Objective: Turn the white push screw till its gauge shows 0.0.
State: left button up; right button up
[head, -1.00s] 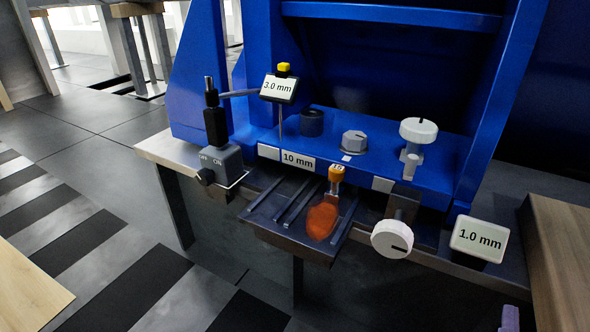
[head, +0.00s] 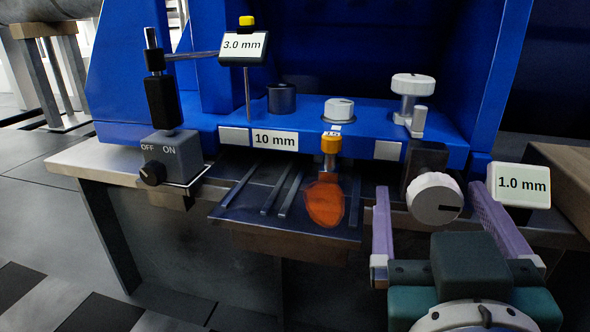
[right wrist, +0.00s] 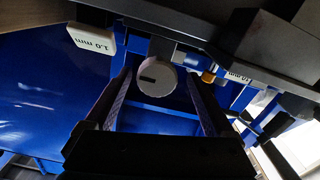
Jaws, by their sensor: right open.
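The white push screw (head: 435,199) is a round ribbed knob with a dark mark, low on the front right of the blue machine. Its mark points to the right in the head view. The white gauge (head: 522,185) to its right reads 1.0 mm. My right gripper (head: 430,193) is open, its two purple fingers apart on either side of the knob. In the right wrist view the knob (right wrist: 156,75) shows between the fingertips, with gaps visible on both sides. I cannot tell how far the fingertips reach along it. My left gripper is not in view.
A second white knob (head: 412,84) stands above on the blue ledge. A 3.0 mm gauge (head: 244,47), an OFF/ON switch box (head: 172,158) and an orange-handled tool (head: 325,198) are further left. A wooden surface (head: 555,180) lies at the right.

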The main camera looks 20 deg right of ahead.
jog(key=shift+w+d, duration=0.2)
jog(key=shift+w, duration=0.05)
jog(key=shift+s+d, duration=0.1)
jog(key=shift+d, duration=0.1)
jog(key=shift+a, duration=0.1)
jog(key=c, duration=1.4)
